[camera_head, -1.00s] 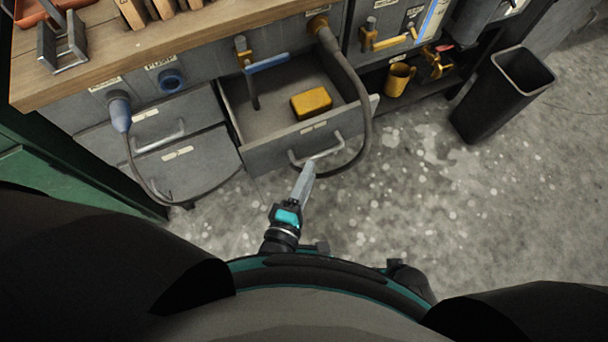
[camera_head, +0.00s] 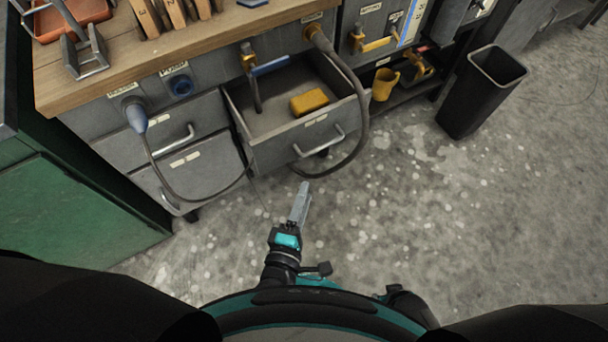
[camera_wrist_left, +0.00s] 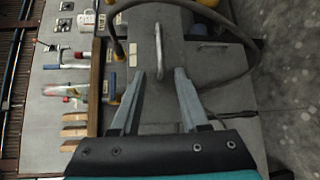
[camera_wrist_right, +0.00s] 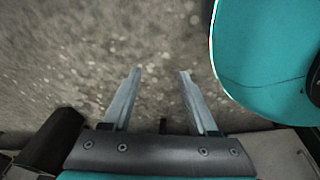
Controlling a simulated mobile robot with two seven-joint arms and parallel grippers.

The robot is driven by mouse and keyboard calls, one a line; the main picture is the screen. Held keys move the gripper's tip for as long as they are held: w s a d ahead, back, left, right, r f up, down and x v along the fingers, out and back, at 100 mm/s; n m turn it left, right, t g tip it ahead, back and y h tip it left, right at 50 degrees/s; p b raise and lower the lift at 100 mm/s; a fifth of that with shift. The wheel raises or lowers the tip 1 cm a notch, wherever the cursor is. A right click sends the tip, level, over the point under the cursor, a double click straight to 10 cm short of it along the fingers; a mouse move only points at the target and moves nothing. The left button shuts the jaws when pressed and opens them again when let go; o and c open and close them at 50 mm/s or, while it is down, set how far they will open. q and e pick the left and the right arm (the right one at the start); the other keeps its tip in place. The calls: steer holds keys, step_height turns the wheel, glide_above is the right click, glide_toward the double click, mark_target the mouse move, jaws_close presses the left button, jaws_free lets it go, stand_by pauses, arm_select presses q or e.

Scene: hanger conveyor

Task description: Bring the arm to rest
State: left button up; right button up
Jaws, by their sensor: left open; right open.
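My left gripper (camera_head: 301,201) is over the bare floor, just in front of the open drawer (camera_head: 268,152), and apart from its handle (camera_head: 320,143). In the left wrist view its two fingers (camera_wrist_left: 163,75) stand apart with nothing between them, and a drawer front with a handle (camera_wrist_left: 159,50) lies beyond. My right gripper is outside the head view. In the right wrist view its fingers (camera_wrist_right: 160,74) are spread and empty, with speckled floor behind and a teal part of my body close on the right.
A yellow block (camera_head: 309,102) lies in the open drawer. A grey hose (camera_head: 357,85) loops down beside the drawer, and a cable (camera_head: 165,188) hangs at the left. A black bin (camera_head: 480,95) stands at the right. The floor (camera_head: 400,220) is clear.

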arm_select(q)
steer(key=s+a+f+m+g+p, duration=0.1)
steer(key=s+a+f+m+g, duration=0.3)
steer(key=f, duration=0.3)
steer(key=s+a+f+m+g, duration=0.3)
steer(key=f+m, duration=0.4)
steer(key=f, duration=0.1)
steer(key=s+a+f+m+g+y, duration=0.2)
steer(key=s+a+f+m+g, duration=0.1)
steer(key=s+a, duration=0.3)
steer(key=s+a+f+m+g+y+p, duration=0.1)
steer(key=s+a+f+m+g+y, duration=0.1)
steer(key=s+a+f+m, duration=0.3)
steer(key=s+a+g, duration=0.1)
steer(key=s+a, duration=0.1)
steer(key=a, duration=0.1)
steer(key=shift+s+f+m+g, duration=0.25)
steer(key=shift+f+m+g, duration=0.05)
steer(key=shift+m+g, duration=0.1)
arm_select(e)
steer(key=s, duration=0.1)
steer(key=s+d, duration=0.2)
steer(key=shift+s, duration=0.35)
